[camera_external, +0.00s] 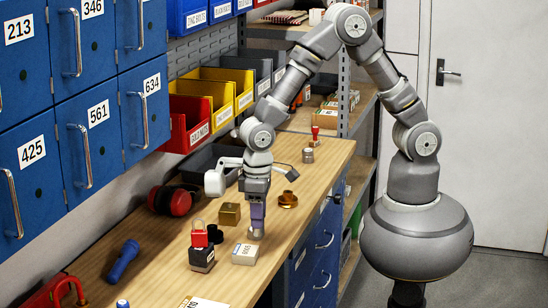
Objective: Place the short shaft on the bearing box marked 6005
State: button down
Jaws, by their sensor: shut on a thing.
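My gripper (257,212) points straight down over the workbench and is shut on a small grey metal piece, apparently the short shaft (257,234), mostly hidden between the fingers. Its lower end shows just behind and right of a small white box (244,255) with printed black digits, too small to read surely; it may be the bearing box marked 6005. I cannot tell whether the shaft touches the bench or hangs just above it. The box lies flat near the bench's front edge.
A brass block (229,214), a dark box (202,259) with a red-and-clear item (199,236) by it, and a brass flanged part (288,199) stand close around. A blue torch (124,260) and red ear defenders (171,200) lie left. Blue lockers (90,130) border the bench.

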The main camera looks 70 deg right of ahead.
jog(key=w+a, duration=0.2)
jog(key=w, duration=0.1)
jog(key=shift+f, duration=0.15)
jog(key=shift+f+b, duration=0.6)
jog(key=shift+f, duration=1.1)
jog(key=shift+f, duration=0.2)
jog(key=c, duration=0.7)
grip_release()
jog(key=shift+r, duration=0.1)
